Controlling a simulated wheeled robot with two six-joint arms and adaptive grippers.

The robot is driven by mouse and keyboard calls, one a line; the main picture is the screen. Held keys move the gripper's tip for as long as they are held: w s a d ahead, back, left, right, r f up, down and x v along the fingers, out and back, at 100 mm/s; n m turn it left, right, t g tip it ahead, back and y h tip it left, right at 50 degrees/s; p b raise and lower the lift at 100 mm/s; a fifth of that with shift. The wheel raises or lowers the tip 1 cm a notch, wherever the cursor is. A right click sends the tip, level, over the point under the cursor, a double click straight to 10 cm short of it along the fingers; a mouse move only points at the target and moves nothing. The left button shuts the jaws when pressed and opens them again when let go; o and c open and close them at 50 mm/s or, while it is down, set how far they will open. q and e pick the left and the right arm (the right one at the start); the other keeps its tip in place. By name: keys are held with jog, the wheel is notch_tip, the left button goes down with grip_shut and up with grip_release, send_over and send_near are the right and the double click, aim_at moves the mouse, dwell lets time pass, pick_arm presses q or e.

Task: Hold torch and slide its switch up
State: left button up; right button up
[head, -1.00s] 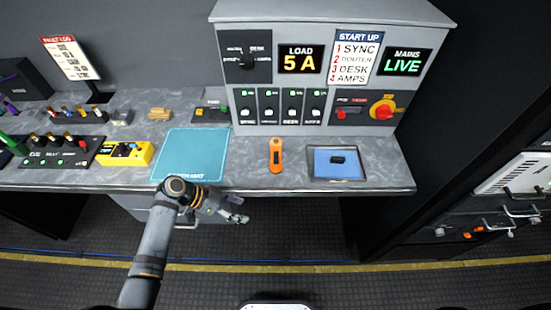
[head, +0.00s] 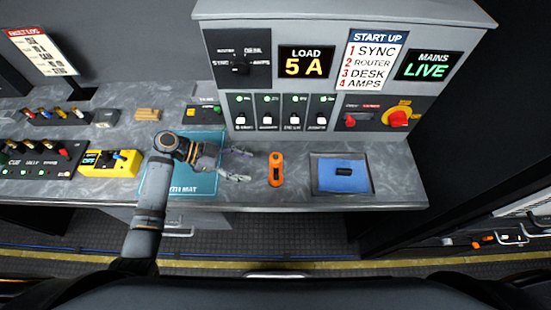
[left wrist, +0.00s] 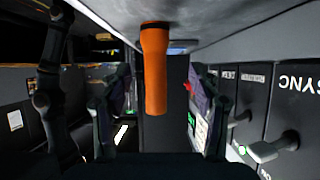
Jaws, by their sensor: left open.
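The orange torch (head: 276,170) stands on the grey worktop, right of the teal mat. It has a dark patch on its front in the head view; its switch is too small to read. In the left wrist view the torch (left wrist: 155,65) shows between the two fingers, farther off. My left gripper (head: 243,164) is open and empty, just left of the torch and pointing at it, apart from it. The left gripper's fingers also show in the left wrist view (left wrist: 162,105). My right gripper is not in view.
A blue tray (head: 318,185) with a small black thing lies right of the torch. The teal mat (head: 205,188) is under my left arm. The grey switch panel (head: 290,20) rises behind. A yellow box (head: 97,169) sits at left.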

aim_at(270, 175)
pick_arm(q)
jog(key=shift+s, duration=0.15)
jog(key=d, duration=0.2)
jog(key=s+f+b, duration=0.1)
jog(key=shift+d, duration=0.4)
jog(key=b+x, duration=0.1)
jog(key=x, duration=0.1)
jog(key=b+x, duration=0.1)
jog(key=x, duration=0.2)
jog(key=shift+w+d+f, duration=0.1)
jog(key=shift+w+f, duration=0.15)
jog(key=shift+f, duration=0.1)
jog(key=shift+d+f, duration=0.2)
jog(key=shift+d, duration=0.5)
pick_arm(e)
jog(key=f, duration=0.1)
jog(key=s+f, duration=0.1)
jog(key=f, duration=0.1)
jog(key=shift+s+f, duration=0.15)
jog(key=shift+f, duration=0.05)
